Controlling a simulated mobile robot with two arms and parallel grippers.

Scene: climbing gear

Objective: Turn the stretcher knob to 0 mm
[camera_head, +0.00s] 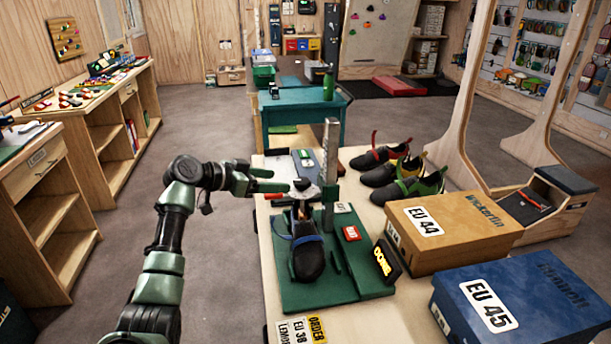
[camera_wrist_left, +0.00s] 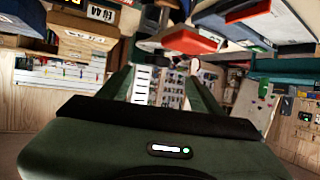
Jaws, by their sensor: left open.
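The stretcher stand has a green base (camera_head: 335,285) on the wooden table, with a tall grey post (camera_head: 330,165) rising at its back. A dark shoe with blue trim (camera_head: 306,258) sits on the base, toe toward me. A small dark part (camera_head: 302,184) above the shoe's heel may be the knob; I cannot read its setting. My left gripper (camera_head: 286,187) is open, its fingers pointing right beside that part; contact is unclear. In the left wrist view its two fingers (camera_wrist_left: 162,85) are apart, with only distant background clearly visible between them. My right gripper is out of view.
A red button (camera_head: 351,233) and a DONE sign (camera_head: 383,262) are at the stand's right. An EU 44 box (camera_head: 455,232) and a blue EU 45 box (camera_head: 530,300) lie farther right. Several shoes (camera_head: 405,175) stand behind. Floor left of the table is clear.

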